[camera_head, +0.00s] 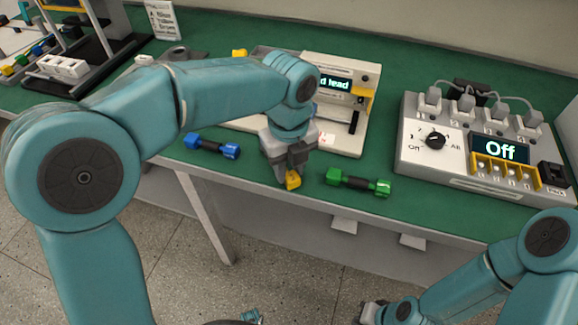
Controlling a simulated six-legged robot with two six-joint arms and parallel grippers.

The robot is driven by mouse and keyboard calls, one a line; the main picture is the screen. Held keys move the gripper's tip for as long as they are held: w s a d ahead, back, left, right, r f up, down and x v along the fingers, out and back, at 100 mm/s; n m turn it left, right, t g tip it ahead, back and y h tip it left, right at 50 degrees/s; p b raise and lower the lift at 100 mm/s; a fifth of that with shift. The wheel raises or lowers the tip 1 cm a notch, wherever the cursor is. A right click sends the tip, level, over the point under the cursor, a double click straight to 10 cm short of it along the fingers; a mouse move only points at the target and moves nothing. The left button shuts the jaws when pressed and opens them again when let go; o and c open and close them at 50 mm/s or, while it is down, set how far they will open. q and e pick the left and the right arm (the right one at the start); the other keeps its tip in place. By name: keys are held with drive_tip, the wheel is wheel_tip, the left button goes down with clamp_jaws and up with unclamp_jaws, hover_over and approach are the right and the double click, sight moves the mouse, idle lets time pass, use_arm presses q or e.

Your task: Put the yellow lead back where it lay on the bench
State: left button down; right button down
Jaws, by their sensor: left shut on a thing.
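The yellow lead (293,181) is in my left gripper (288,173), which is shut on it. Only a yellow end shows below the fingers; the rest of the lead is hidden by the gripper. The gripper points down near the front edge of the green bench (400,72), between a blue lead (211,146) and a green lead (357,182). I cannot tell whether the yellow lead touches the bench. My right gripper (368,314) is at the bottom of the view, low in front of the bench and partly cut off, and its jaws are unclear.
A tester with a screen ending in "d lead" (340,75) stands behind my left gripper, partly hidden by my arm. A grey box reading "Off" (415,165), with a dial and several plugs, is at right. A black stand (95,50) and a card (162,20) are at back left.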

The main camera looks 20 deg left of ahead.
use_arm(q)
drive_tip(key=shift+f, duration=0.15)
drive_tip(key=c, duration=0.8)
unclamp_jaws()
wheel_tip(320, 180, up, 12)
drive_tip(key=p, duration=0.3)
drive_tip(key=shift+r, duration=0.2)
